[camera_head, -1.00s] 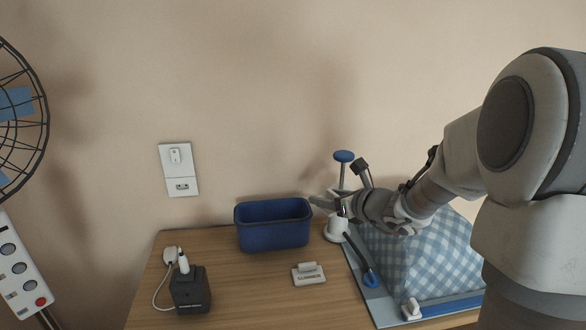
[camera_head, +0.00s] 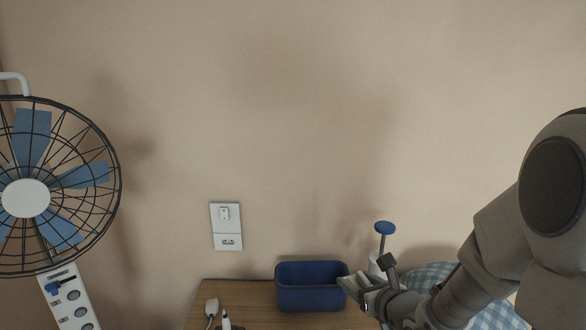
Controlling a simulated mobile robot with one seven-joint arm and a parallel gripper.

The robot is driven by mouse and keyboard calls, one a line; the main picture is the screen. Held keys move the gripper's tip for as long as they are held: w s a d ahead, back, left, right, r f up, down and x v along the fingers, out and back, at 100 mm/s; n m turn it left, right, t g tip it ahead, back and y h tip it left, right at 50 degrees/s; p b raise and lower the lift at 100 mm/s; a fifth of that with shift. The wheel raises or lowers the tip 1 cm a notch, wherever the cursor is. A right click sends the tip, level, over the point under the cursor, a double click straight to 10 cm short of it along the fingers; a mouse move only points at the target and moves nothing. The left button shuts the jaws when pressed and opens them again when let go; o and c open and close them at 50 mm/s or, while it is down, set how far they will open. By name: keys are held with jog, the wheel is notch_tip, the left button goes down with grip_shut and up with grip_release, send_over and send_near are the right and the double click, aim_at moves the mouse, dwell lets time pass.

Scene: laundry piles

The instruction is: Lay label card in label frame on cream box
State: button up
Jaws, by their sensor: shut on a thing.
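My gripper (camera_head: 358,290) is in front of the right end of the blue bin, over the wooden table. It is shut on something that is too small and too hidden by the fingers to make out. I cannot pick out a label card, a label frame or a cream box in the current view.
A dark blue bin (camera_head: 310,289) stands on the wooden table (camera_head: 255,292) against the wall. A blue-topped stand (camera_head: 385,229) and blue checked cloth (camera_head: 430,275) lie behind my arm. A fan (camera_head: 28,198) and a power strip (camera_head: 70,300) are at left. A wall socket (camera_head: 227,226) is above.

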notch_tip(320, 180, up, 4)
jog(key=p, duration=0.3)
jog(key=shift+r, duration=0.2)
dwell(1.0)
